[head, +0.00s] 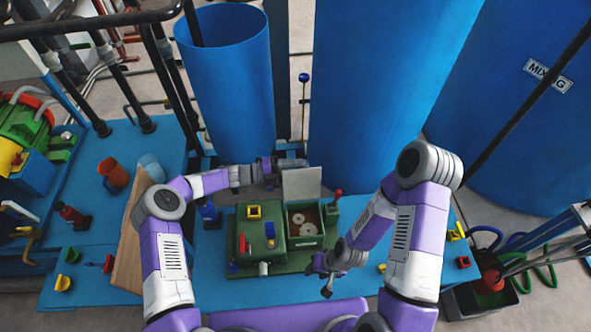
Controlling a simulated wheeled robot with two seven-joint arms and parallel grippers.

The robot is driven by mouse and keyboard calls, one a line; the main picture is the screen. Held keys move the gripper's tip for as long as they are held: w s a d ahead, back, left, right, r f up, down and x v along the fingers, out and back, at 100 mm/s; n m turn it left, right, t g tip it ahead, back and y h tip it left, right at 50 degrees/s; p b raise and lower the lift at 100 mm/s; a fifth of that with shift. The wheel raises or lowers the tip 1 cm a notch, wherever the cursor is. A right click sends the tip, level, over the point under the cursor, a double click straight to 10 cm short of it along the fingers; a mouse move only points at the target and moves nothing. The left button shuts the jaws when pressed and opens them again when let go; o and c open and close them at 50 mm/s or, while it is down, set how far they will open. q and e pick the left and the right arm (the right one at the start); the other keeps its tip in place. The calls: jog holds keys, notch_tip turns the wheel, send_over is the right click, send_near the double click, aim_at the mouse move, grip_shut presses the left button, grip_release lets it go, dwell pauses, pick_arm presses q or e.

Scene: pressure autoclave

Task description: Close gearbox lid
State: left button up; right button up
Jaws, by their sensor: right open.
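The green gearbox (262,241) stands on the blue bench in the middle of the head view. Its right compartment (322,240) is uncovered, with pale round gears (305,223) inside. The grey lid (301,183) stands raised at the back edge of that compartment. My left gripper (290,165) is at the lid's upper left edge, partly behind it; its fingers are too small and hidden to read, and contact is unclear. My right gripper (325,283) is open and empty, in front of the gearbox's right front corner.
Tall blue tanks (230,80) stand close behind the bench. A brown board (130,240) leans at the left, near an orange cup (114,175). A red-topped lever (337,195) stands right of the compartment. The bench front is mostly clear.

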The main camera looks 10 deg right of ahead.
aim_at(296, 181)
pick_arm(q)
grip_shut()
jog(key=shift+s+r+m+p, duration=0.35)
jog(key=shift+s+m+p, duration=0.05)
jog(key=shift+s+m, duration=0.2)
pick_arm(e)
jog(key=shift+r, duration=0.35)
pick_arm(q)
jog(key=shift+s+r+m+p, duration=0.2)
jog(key=shift+s+m+p, duration=0.05)
jog(key=shift+s+m, duration=0.25)
jog(key=shift+s+r+m+p, duration=0.15)
jog(key=shift+s+m+p, duration=0.1)
jog(key=shift+s+m, duration=0.25)
jog(key=shift+s+m+p, duration=0.5)
jog(key=shift+s+m, duration=1.35)
jog(key=shift+m, duration=0.15)
pick_arm(e)
jog(key=shift+r, duration=1)
